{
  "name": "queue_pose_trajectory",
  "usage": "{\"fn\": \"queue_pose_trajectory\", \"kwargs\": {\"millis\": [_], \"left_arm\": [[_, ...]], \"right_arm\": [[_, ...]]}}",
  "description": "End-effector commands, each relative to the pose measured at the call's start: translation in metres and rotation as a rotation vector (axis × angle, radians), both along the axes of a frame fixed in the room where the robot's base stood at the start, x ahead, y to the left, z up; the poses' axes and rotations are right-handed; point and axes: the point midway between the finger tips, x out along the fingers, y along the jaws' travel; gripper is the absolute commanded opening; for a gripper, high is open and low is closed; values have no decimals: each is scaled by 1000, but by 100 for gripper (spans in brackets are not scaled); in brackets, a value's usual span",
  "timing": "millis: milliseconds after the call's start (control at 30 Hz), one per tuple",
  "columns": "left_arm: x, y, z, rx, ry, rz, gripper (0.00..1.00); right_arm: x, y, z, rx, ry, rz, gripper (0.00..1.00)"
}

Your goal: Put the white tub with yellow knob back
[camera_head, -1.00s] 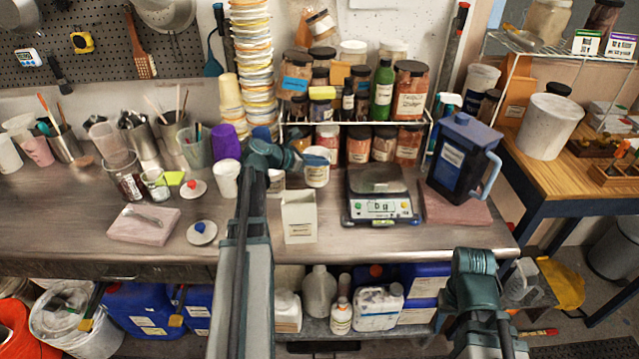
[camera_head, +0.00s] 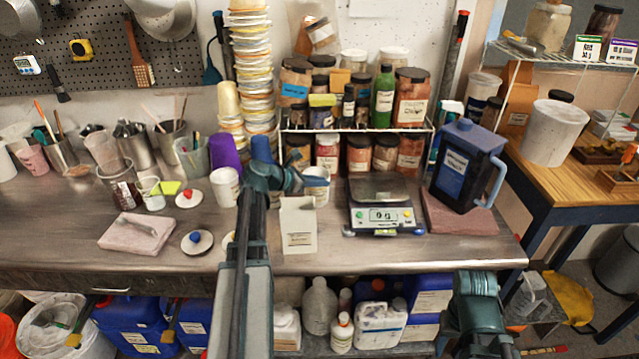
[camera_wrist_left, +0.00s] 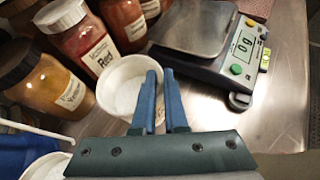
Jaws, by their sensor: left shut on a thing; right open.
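An open white tub (camera_head: 322,196) with pale contents stands or hangs behind the cream box, left of the scale. No yellow knob shows on it. My left gripper (camera_head: 308,181) is shut on its rim. The left wrist view shows the blue fingers (camera_wrist_left: 161,85) at the near side of the tub (camera_wrist_left: 122,88). Whether its base touches the bench is unclear. Loose white lids lie to the left, one with a red knob (camera_head: 188,192) and one with a blue knob (camera_head: 196,238). A white edge beside my left arm is mostly hidden. My right arm shows at lower right, its fingers unseen.
The cream box (camera_head: 298,236) stands in front of the tub. The scale (camera_head: 384,217) is at right, reading 0 g. A rack (camera_head: 342,128) of jars is behind. Another white tub (camera_head: 224,190) is left of my arm. Bare bench (camera_head: 340,257) lies in front.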

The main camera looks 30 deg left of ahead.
Motion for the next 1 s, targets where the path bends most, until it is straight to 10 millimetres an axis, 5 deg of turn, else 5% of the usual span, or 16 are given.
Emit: {"fn": "queue_pose_trajectory", "kwargs": {"millis": [200, 567, 1000], "left_arm": [[0, 0, -1, 0, 0, 0, 41], [0, 0, 4, 0, 0, 0, 41], [-67, 31, 44, 0, 0, 4, 41]], "right_arm": [[0, 0, -1, 0, 0, 0, 50], [0, 0, 4, 0, 0, 0, 50], [0, 0, 44, 0, 0, 0, 50]]}}
